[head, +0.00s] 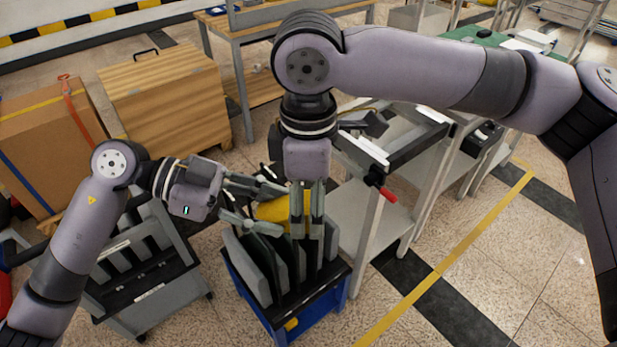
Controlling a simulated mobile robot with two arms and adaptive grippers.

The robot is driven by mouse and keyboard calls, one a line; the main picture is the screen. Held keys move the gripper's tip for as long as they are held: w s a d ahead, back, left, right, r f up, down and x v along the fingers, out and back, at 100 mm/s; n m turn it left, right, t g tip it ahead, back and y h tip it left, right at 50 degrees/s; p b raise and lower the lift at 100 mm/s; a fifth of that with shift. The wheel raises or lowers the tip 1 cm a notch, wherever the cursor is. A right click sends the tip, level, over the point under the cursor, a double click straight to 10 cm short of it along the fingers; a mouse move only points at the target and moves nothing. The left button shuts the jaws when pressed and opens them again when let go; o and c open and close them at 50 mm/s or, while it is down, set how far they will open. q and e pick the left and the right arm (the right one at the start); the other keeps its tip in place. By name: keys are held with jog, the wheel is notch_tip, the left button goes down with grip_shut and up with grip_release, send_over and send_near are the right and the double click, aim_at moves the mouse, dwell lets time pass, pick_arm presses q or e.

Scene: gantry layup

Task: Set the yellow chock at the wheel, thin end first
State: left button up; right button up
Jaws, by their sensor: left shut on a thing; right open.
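The yellow chock (271,210) shows between the fingers of my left gripper (276,208), which is shut on it above the blue cart (262,311). The fingers and my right gripper hide part of the chock, so I cannot tell which way its thin end points. My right gripper (306,228) points down just right of the chock. It is open, with a narrow gap between its fingers. No wheel of the blue cart shows clearly. A small yellow patch (291,324) shows low on that cart; I cannot tell what it is.
The blue cart holds several upright grey panels (246,268). A grey rack cart (170,296) on small casters (141,337) stands left. A metal trolley (364,235) with a red-handled bar (384,192) stands close on the right. Floor (490,265) is open at lower right.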

jog(key=shift+f, duration=0.4)
pick_arm(q)
jog(key=shift+s, duration=0.1)
pick_arm(e)
jog(key=c, duration=1.2)
pick_arm(q)
jog(key=o, duration=1.3)
pick_arm(e)
jog(key=shift+c, duration=1.2)
pick_arm(q)
jog(key=shift+a, duration=0.1)
